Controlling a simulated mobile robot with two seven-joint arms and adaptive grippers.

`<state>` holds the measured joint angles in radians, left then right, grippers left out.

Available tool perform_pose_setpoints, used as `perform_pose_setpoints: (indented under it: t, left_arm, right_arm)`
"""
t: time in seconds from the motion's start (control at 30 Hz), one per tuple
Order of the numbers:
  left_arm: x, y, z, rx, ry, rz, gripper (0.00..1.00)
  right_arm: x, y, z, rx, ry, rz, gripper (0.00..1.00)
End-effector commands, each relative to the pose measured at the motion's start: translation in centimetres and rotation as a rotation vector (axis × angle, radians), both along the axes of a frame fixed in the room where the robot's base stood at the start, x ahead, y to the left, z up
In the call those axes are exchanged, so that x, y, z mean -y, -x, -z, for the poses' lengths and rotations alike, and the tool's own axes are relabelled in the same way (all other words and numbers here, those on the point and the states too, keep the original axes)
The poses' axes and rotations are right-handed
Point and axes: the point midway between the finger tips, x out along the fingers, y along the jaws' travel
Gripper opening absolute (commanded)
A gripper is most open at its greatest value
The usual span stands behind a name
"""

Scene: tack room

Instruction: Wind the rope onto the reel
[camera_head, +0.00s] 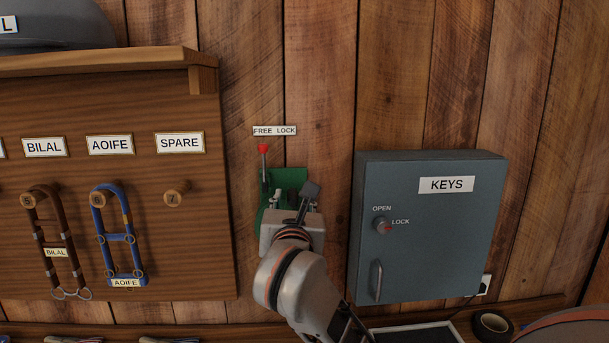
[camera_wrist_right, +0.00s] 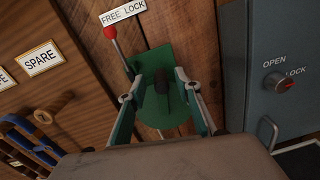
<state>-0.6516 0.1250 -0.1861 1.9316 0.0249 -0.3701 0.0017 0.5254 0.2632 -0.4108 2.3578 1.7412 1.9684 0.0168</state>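A green reel mount (camera_head: 290,178) is fixed to the plank wall, mostly hidden behind my right gripper. It also shows in the right wrist view (camera_wrist_right: 172,62). A lever with a red knob (camera_head: 263,149) stands at its left, its knob below the word FREE on the FREE LOCK label (camera_head: 275,130). My right gripper (camera_head: 290,200) is in front of the mount. In the right wrist view its fingers are spread apart, with a dark handle-like piece (camera_wrist_right: 162,84) showing between them; contact cannot be told. No rope can be made out. My left gripper is out of view.
A grey key cabinet (camera_head: 428,240) with a knob and handle is close on the right. A wooden board (camera_head: 170,235) with pegs, name labels and hanging halters is on the left. A ledge below holds a dark tape roll (camera_head: 492,325).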

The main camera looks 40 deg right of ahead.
Motion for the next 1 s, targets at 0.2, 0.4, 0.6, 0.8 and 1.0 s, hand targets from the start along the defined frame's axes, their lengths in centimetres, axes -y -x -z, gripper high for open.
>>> perform_pose_setpoints:
  t: [0.2, 0.4, 0.6, 0.8, 1.0]
  left_arm:
    - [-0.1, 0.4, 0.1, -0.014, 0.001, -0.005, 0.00]
    - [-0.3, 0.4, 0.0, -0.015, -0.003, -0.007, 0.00]
    - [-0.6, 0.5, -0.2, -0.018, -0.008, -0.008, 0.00]
    - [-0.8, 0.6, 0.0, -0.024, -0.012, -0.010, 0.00]
    - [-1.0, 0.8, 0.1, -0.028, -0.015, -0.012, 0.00]
  right_arm:
    - [-0.4, -0.3, 1.0, -0.041, 0.052, -0.003, 0.33]
    - [1.1, -2.2, 1.0, -0.042, 0.056, 0.000, 0.33]
    - [2.7, -4.8, 0.9, -0.042, 0.054, -0.001, 0.33]
    - [3.7, -6.3, 1.0, -0.040, 0.051, -0.002, 0.33]
    - [3.8, -6.5, 1.0, -0.040, 0.048, -0.004, 0.33]
